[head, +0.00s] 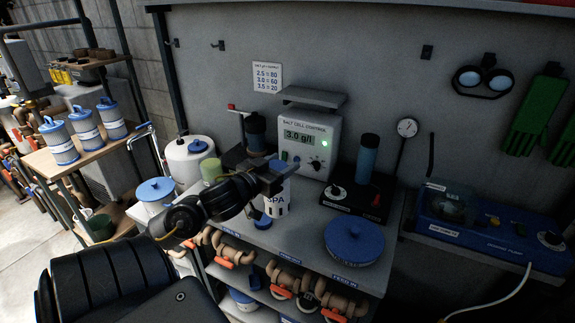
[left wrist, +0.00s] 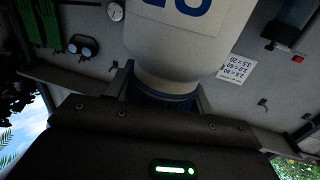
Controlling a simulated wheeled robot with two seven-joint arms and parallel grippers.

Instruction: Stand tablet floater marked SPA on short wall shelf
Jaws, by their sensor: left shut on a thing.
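The tablet floater marked SPA (head: 277,200) is white with blue parts and dark slots near its bottom. It is roughly upright over the workbench, in front of the salt cell control box; I cannot tell its exact height. My left gripper (head: 270,180) is shut on it and hides part of it. In the left wrist view, the floater's white body (left wrist: 178,55) fills the upper middle, with its blue collar between the fingers (left wrist: 163,95). A short grey wall shelf (head: 313,97) sits just above the control box, and its top looks bare. My right gripper is not in view.
The salt cell control box (head: 308,140) reads 3.0 g/l. A blue cylinder (head: 367,158) on a black base stands right of it, and a round blue lid (head: 354,240) lies on the bench (head: 300,235). Several white, blue-lidded containers (head: 86,135) stand on the left table.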

